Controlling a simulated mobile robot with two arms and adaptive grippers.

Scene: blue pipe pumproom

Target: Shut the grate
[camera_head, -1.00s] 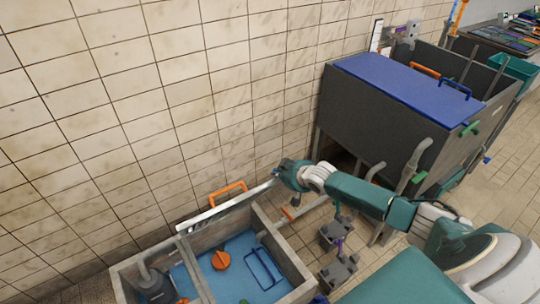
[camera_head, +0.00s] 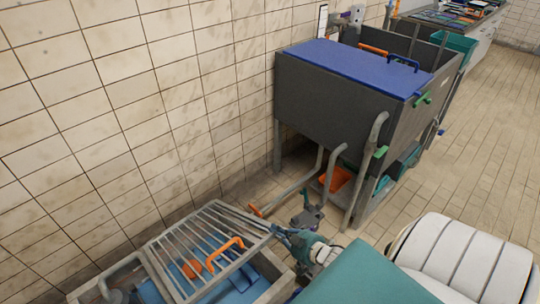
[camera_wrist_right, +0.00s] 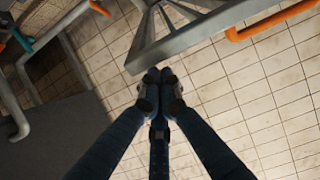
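The grate (camera_head: 192,246) is a grey metal frame with several bars and an orange handle (camera_head: 224,254). In the head view it lies tilted over the blue-floored pit (camera_head: 275,266), its right-hand corner raised above the rim. My right gripper (camera_head: 281,231) is at that corner. In the right wrist view, the fingertips of my right gripper (camera_wrist_right: 159,75) are together, right beside the corner of the grate (camera_wrist_right: 143,60). No part of the grate shows between them; whether they touch it I cannot tell. My left gripper is out of view.
A dark grey tank with a blue lid (camera_head: 350,68) stands behind, with grey pipes (camera_head: 334,160) and an orange bin (camera_head: 336,178) below it. The tiled wall (camera_head: 120,110) runs along the left. Tiled floor (camera_head: 480,150) is clear at the right.

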